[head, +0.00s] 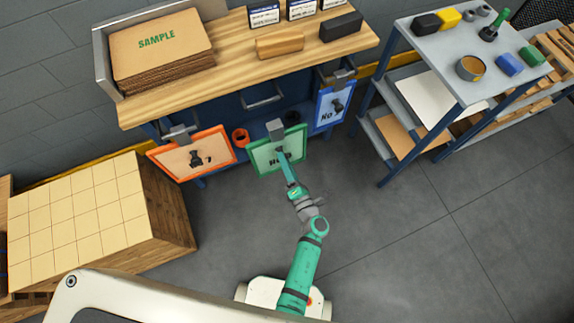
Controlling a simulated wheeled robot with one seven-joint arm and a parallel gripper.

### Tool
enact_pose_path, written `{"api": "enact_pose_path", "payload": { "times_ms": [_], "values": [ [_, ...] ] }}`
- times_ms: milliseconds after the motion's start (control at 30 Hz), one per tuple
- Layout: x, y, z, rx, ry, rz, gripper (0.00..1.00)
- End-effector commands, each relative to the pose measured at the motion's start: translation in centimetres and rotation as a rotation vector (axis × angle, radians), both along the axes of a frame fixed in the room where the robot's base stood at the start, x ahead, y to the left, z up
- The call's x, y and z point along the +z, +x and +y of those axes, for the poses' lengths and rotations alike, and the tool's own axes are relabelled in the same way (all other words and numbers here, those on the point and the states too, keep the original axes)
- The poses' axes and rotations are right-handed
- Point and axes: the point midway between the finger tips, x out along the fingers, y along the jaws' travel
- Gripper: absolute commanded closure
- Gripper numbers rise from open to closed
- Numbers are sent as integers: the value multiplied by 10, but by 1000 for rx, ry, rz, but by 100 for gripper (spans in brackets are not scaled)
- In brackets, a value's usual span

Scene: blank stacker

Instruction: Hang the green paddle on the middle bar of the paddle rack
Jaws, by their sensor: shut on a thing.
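The green paddle (263,160) is a green-framed board with a pale middle, in front of the wooden bench at the middle of the head view. My gripper (280,156) reaches it from below and is shut on it near its centre. The arm covers part of the board and its lettering. A grey bar end (275,129), the middle one of the rack, shows at the paddle's top edge. I cannot tell whether the paddle's top is around the bar or only in front of it. An orange paddle (219,141) hangs at the left bar and a blue paddle (324,116) at the right.
The bench (225,78) carries a stack of SAMPLE sheets (160,60), a wooden block, a black block and small boxes. A pallet of pale blocks (85,215) stands at left. A grey shelf cart (430,75) with tools stands at right. The floor at lower right is clear.

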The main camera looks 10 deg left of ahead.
Motion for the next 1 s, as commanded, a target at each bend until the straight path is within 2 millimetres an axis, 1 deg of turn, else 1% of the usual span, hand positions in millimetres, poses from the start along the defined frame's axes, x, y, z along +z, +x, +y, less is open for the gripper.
{"api": "enact_pose_path", "payload": {
  "times_ms": [33,1000],
  "values": [
    [3,4,2,1,3,-6,100],
    [4,51,33,2,2,-7,100]
  ]
}}
